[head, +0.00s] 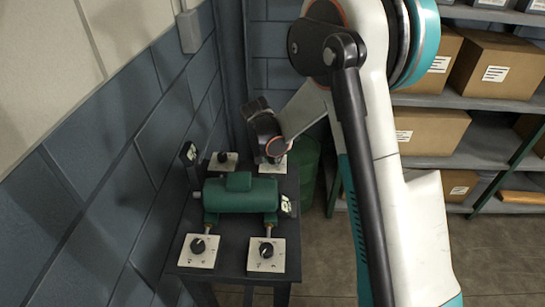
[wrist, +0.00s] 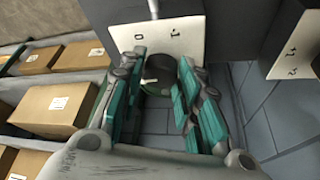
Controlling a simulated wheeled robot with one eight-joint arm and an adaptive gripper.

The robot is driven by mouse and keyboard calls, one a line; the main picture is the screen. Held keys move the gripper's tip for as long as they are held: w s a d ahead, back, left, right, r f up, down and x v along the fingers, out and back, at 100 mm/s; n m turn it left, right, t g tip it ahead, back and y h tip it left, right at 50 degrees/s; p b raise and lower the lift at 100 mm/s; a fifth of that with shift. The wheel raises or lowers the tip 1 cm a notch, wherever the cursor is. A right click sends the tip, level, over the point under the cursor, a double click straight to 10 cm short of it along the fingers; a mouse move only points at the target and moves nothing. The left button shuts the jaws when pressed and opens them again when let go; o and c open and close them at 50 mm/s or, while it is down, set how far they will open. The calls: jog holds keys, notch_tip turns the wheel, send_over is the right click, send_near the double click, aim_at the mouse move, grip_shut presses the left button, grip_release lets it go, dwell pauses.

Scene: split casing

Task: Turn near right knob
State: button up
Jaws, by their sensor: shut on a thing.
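The near right knob (head: 266,250) is black, on a white square plate at the front right of the dark table, with nothing touching it. My gripper (head: 270,148) is at the far right plate (head: 275,165), at the back of the table. In the wrist view, my gripper (wrist: 160,92) has its teal-padded fingers closed around a dark round knob (wrist: 157,75), in front of a white plate (wrist: 160,38) marked 0 and 1. The fingers hide the knob's sides. In the head view my gripper largely covers that knob.
A green cylindrical casing (head: 240,196) lies across the table (head: 230,272) between the plates. Other black knobs stand at near left (head: 197,246) and far left (head: 222,157). A green barrel (head: 306,172) is behind. Shelves with cardboard boxes (head: 430,136) stand to the right.

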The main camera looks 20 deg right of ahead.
jog(key=shift+m, duration=0.4)
jog(key=o, duration=1.1)
jog(key=shift+c, duration=0.2)
jog(key=v, duration=1.2)
jog(key=shift+w+a, duration=0.1)
jog(key=shift+w, duration=0.05)
